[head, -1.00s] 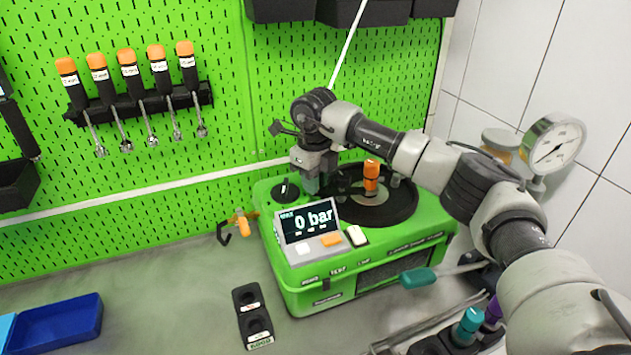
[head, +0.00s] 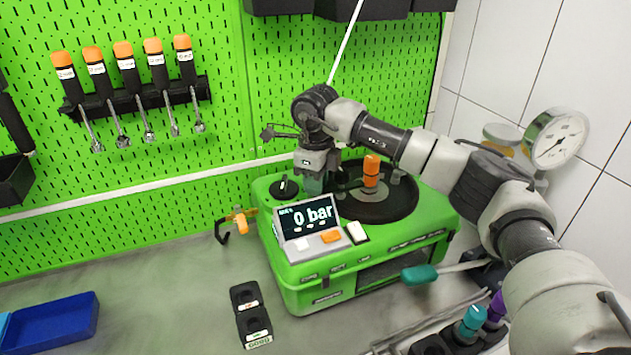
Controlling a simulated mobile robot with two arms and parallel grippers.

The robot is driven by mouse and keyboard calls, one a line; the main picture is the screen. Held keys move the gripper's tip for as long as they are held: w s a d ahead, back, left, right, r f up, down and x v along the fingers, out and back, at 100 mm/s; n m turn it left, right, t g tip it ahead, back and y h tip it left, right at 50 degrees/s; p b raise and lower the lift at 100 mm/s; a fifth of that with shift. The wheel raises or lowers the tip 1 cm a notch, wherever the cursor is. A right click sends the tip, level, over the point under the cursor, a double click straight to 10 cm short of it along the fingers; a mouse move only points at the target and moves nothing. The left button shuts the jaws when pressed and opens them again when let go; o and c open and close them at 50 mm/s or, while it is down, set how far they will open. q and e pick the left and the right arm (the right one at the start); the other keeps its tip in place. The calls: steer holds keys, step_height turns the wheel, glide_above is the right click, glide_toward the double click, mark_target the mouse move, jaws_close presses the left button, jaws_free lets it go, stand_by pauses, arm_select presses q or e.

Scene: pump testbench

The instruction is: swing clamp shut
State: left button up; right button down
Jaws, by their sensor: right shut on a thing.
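The green test bench (head: 330,285) stands on the counter, with a round black plate (head: 385,208) on its top. My right gripper (head: 315,186) points down at the plate's left edge, behind the display, and is shut on what looks like the dark clamp (head: 343,182). The clamp is mostly hidden by the fingers and the display, so its angle cannot be told. An orange-topped part (head: 371,170) stands upright on the plate, to the right of the gripper and apart from it. My left gripper is not in view.
The display (head: 307,216) reads 0 bar. A black knob (head: 284,188) sits left of the gripper. A pressure gauge (head: 556,143) stands at the right. Orange-handled tools (head: 125,62) hang on the pegboard. A black two-hole holder (head: 250,315) and a blue tray (head: 55,322) lie on the counter.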

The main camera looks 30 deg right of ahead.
steer(key=c, duration=1.1)
jaws_free()
steer(key=shift+r, duration=0.1)
steer(key=shift+o, duration=0.2)
steer(key=shift+r, duration=0.5)
step_height(320, 180, up, 10)
steer(key=b, duration=0.2)
steer(key=shift+f, duration=0.1)
